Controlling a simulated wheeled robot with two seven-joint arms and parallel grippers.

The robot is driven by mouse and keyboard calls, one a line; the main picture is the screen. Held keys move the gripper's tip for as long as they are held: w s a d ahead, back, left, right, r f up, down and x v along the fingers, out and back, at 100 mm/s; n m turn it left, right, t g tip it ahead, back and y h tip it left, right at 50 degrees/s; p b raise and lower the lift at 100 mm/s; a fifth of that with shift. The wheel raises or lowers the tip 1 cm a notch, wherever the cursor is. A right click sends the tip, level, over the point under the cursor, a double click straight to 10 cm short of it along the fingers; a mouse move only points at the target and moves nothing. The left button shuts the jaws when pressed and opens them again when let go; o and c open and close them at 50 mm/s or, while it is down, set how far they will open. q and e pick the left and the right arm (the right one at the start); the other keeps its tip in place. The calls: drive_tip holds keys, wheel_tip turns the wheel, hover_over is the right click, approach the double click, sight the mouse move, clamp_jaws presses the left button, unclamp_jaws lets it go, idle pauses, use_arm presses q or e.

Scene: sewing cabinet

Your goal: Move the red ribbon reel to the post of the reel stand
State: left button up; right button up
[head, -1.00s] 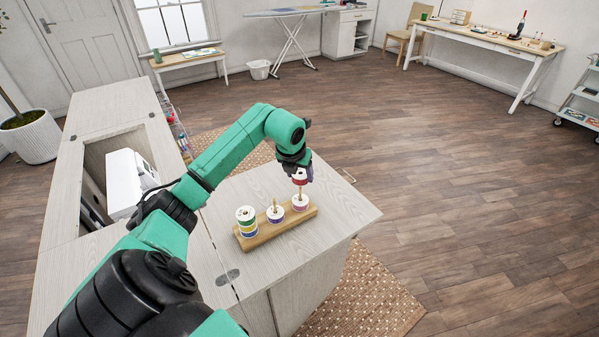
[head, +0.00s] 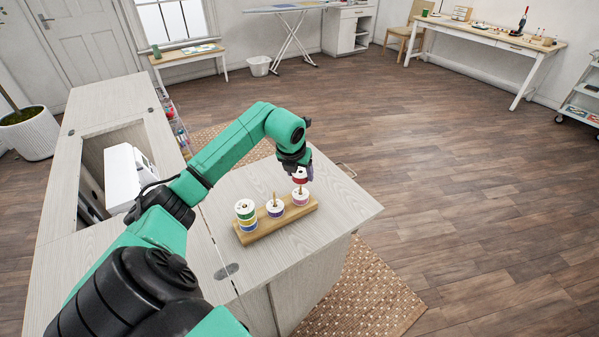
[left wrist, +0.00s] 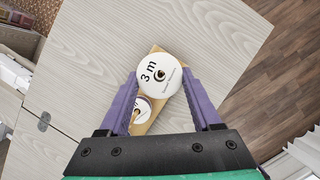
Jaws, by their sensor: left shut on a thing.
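The red ribbon reel (head: 300,175) has a white top face. My left gripper (head: 302,170) is shut on it. In the left wrist view, the reel's white "3 m" face (left wrist: 157,76) sits between the two purple fingers. The wooden reel stand (head: 262,234) lies on the cabinet top. Its right post (head: 300,188) holds a purple-banded reel (head: 300,198) low down. The red reel is just above this post's tip or around it; I cannot tell which. The middle post (head: 275,197) carries a blue-purple reel (head: 275,209). The left end bears a stack of reels (head: 246,215).
The pale wood cabinet top (head: 335,205) is clear around the stand. A white sewing machine (head: 122,175) sits in the recess at left. A woven rug (head: 375,290) lies on the floor beside the cabinet.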

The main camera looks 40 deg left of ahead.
use_arm(q)
drive_tip(key=shift+f+b, duration=0.8)
drive_tip(key=shift+f, duration=0.3)
drive_tip(key=o, duration=1.6)
drive_tip(key=shift+c, duration=0.2)
drive_tip(key=shift+r, duration=0.1)
drive_tip(key=b+v, duration=0.1)
drive_tip(key=v, duration=1.3)
drive_tip(key=shift+r, duration=0.2)
drive_tip(key=shift+s, duration=0.15)
